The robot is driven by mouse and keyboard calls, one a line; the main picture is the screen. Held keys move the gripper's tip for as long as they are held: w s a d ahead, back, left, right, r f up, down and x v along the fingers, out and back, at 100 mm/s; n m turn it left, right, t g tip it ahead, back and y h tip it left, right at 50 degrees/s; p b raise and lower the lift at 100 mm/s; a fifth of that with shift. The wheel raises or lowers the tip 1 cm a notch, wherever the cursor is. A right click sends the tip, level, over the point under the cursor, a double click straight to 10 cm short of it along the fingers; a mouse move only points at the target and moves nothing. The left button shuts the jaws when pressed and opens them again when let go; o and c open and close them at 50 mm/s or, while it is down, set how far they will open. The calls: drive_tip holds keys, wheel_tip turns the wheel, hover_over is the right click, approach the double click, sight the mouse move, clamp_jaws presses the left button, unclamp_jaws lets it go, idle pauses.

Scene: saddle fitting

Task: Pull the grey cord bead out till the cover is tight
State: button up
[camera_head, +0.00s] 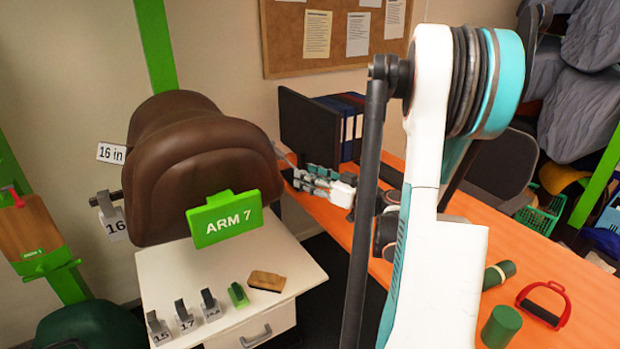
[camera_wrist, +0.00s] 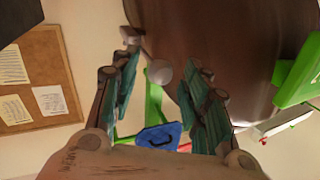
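The brown saddle (camera_head: 205,165), its surface looking like a smooth cover, stands on the white cabinet; it fills the upper right of the wrist view (camera_wrist: 225,45). A small round grey bead (camera_wrist: 163,72) shows in the wrist view in front of the saddle's edge. My gripper (camera_head: 305,178) is at the saddle's right side, above the orange bench. In the wrist view its fingers (camera_wrist: 158,68) stand apart, with the bead between them in the picture and a gap visible on each side. Whether the bead lies fully at fingertip depth is unclear.
A green ARM 7 sign (camera_head: 225,218) is at the saddle's front. Numbered grey pieces (camera_head: 184,316), a green block (camera_head: 238,294) and a brown brush (camera_head: 266,281) lie on the cabinet top (camera_head: 165,265). The orange bench (camera_head: 585,295) holds binders, green cylinders and a red stirrup.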

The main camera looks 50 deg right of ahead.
drive_tip(key=shift+s, duration=0.15)
drive_tip(key=s+d, duration=0.1)
drive_tip(key=s, duration=1)
drive_tip(key=shift+s+d, duration=0.35)
drive_tip(key=shift+w, duration=0.1)
